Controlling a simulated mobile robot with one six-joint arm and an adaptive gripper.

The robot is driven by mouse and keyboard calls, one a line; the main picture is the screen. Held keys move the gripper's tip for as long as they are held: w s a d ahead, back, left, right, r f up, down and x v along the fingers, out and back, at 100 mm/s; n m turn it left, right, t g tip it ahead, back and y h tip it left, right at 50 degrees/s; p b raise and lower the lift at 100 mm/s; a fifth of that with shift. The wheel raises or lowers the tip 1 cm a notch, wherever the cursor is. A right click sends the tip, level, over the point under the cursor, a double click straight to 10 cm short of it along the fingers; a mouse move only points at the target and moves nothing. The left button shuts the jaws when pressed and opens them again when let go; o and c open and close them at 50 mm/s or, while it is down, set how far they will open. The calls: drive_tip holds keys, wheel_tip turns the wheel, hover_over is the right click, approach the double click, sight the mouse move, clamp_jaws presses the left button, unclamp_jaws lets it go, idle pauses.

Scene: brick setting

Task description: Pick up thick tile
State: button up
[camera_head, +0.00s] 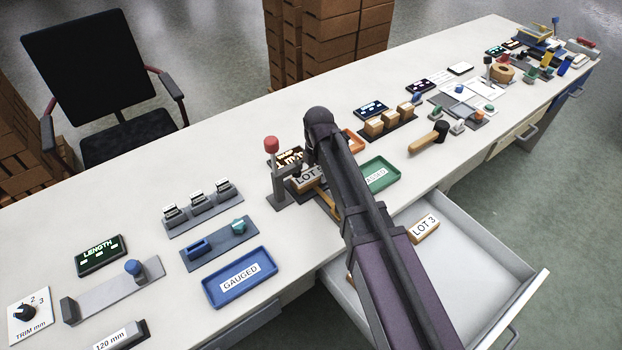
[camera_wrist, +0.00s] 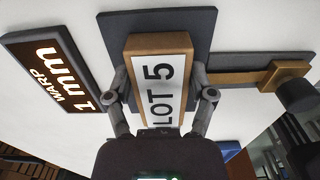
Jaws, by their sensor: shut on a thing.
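A tan tile with a white "LOT 5" label (camera_wrist: 158,88) lies between the two fingers of my gripper (camera_wrist: 163,98), which press on its sides. In the wrist view the tile is over a dark plate (camera_wrist: 200,28); I cannot tell whether it rests on it. In the head view the same tile (camera_head: 307,179) is at the dark gauge stand with a red knob (camera_head: 271,145), partly behind my arm. Another tan tile, "LOT 3" (camera_head: 424,229), lies in the open drawer (camera_head: 487,262).
A display reads "WARP 1 mm" (camera_wrist: 50,77) beside the stand. A blue "GAUGED" tray (camera_head: 239,278) is at the front left, and a green tray (camera_head: 379,175) is to the right of my arm. A mallet (camera_head: 428,137) lies farther right. Bare tabletop shows at the left back.

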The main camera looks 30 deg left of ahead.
drive_tip(key=shift+r, duration=0.1)
idle(0.3)
drive_tip(key=shift+r+p, duration=0.65)
drive_tip(key=shift+p, duration=0.15)
drive_tip(key=s+d, duration=0.1)
drive_tip(key=d, duration=0.1)
drive_tip(key=s+d, duration=0.1)
drive_tip(key=d, duration=0.1)
drive_tip(key=shift+s+f, duration=0.15)
wheel_tip(320, 180, up, 14)
drive_tip(key=p, duration=1.3)
drive_tip(key=shift+w+a, duration=0.2)
drive_tip(key=shift+a, duration=0.05)
drive_tip(key=shift+f, duration=0.1)
drive_tip(key=shift+w, duration=0.1)
drive_tip(key=shift+w+d, duration=0.6)
drive_tip(key=shift+d, duration=0.3)
